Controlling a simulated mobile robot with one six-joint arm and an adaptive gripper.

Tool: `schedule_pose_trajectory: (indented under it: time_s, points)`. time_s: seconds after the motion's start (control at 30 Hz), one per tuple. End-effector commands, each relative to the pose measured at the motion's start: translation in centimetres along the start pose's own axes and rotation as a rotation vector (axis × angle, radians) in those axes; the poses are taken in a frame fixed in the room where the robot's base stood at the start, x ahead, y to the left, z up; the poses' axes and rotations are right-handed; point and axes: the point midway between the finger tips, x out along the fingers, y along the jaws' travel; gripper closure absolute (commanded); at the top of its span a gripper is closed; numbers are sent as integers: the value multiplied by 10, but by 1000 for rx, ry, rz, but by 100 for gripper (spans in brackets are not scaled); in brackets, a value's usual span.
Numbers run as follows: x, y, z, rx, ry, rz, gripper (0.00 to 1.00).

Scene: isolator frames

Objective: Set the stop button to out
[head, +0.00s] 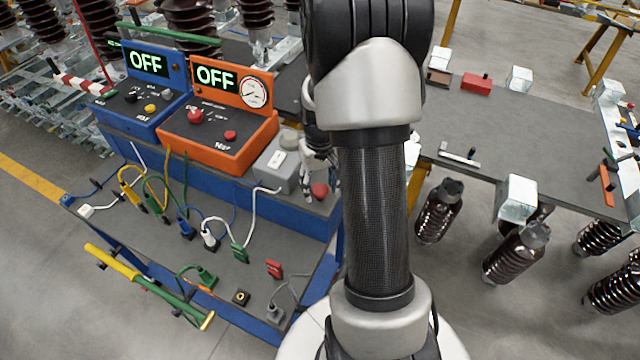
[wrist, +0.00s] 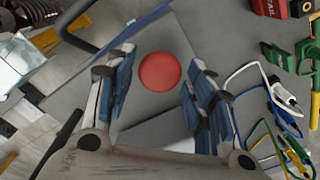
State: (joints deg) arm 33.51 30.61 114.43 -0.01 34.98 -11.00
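A round red mushroom button (head: 319,190), which I take for the stop button, sits at the right end of the blue bench. It also shows in the wrist view as a plain red disc (wrist: 160,72), seen from above. Whether it is in or out cannot be told. My gripper (head: 318,165) is just above and behind it, partly hidden by my arm in the head view. In the wrist view its blue-padded fingers (wrist: 162,60) are open, one on each side of the button, with visible gaps. I see no contact.
A grey box (head: 276,165) stands left of the button. An orange unit (head: 215,135) with red knobs and a blue unit (head: 140,110) both read OFF. Several cables and plugs (head: 240,253) lie on the lower shelf. A grey table (head: 520,125) stands to the right.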

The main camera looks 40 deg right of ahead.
Motion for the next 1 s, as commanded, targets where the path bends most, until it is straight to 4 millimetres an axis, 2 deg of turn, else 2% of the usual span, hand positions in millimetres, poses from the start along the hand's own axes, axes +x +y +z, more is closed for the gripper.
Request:
schedule_pose_trajectory:
  time_s: [0.07,0.67,0.83,1.0]
  points:
    - [0,0,0,0,0,0,59]
    - [0,0,0,0,1,0,99]
    - [-2,0,0,0,1,0,100]
    - [-19,0,-1,0,2,0,100]
